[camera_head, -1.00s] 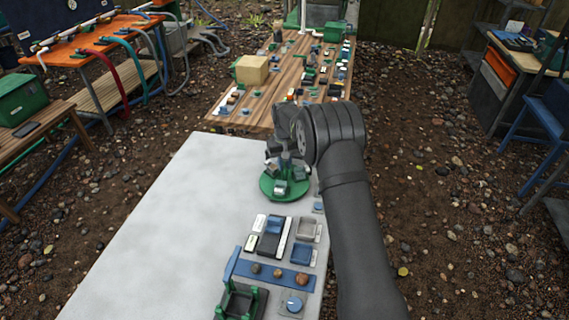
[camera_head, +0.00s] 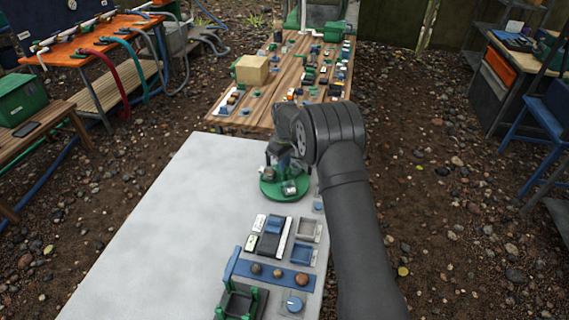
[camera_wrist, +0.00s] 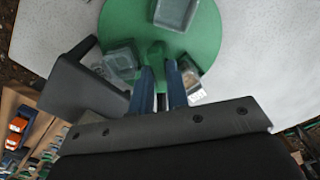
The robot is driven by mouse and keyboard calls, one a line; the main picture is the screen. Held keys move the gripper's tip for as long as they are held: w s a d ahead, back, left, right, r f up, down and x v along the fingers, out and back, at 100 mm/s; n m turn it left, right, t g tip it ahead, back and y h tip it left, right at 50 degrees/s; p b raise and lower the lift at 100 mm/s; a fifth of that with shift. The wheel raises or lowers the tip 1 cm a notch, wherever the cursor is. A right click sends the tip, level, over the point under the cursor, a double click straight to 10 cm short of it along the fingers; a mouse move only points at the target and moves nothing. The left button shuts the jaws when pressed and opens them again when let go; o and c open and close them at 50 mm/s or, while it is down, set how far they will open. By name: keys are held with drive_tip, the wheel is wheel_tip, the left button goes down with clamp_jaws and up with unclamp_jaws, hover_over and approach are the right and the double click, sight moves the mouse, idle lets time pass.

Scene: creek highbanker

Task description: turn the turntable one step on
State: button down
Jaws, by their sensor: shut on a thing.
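The turntable (camera_head: 268,193) is a round green disc near the far right edge of the white table. It also shows in the wrist view (camera_wrist: 205,45). Small boxy grey and clear pieces stand around it, one at the top (camera_wrist: 175,13) and one at the left (camera_wrist: 122,62) in the wrist view. A green upright part (camera_wrist: 156,52) rises from the disc. My gripper (camera_wrist: 160,82) is over the disc, pointing down, with its two blue fingers close together and shut on the green upright part. The fingers and gripper body hide the near part of the disc.
On the white table (camera_head: 175,215), nearer than the turntable, are a blue strip with round knobs (camera_head: 278,273), small trays (camera_head: 302,255) and a green-and-black fixture (camera_head: 240,301). A wooden table (camera_head: 270,95) with many small parts stands beyond. The white table's left side is clear.

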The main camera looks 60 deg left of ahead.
drive_tip(key=n, duration=0.5)
drive_tip(key=shift+n, duration=0.4)
drive_tip(key=c, duration=1.5)
unclamp_jaws()
drive_tip(key=shift+r, duration=3.55)
drive_tip(key=shift+f, duration=0.15)
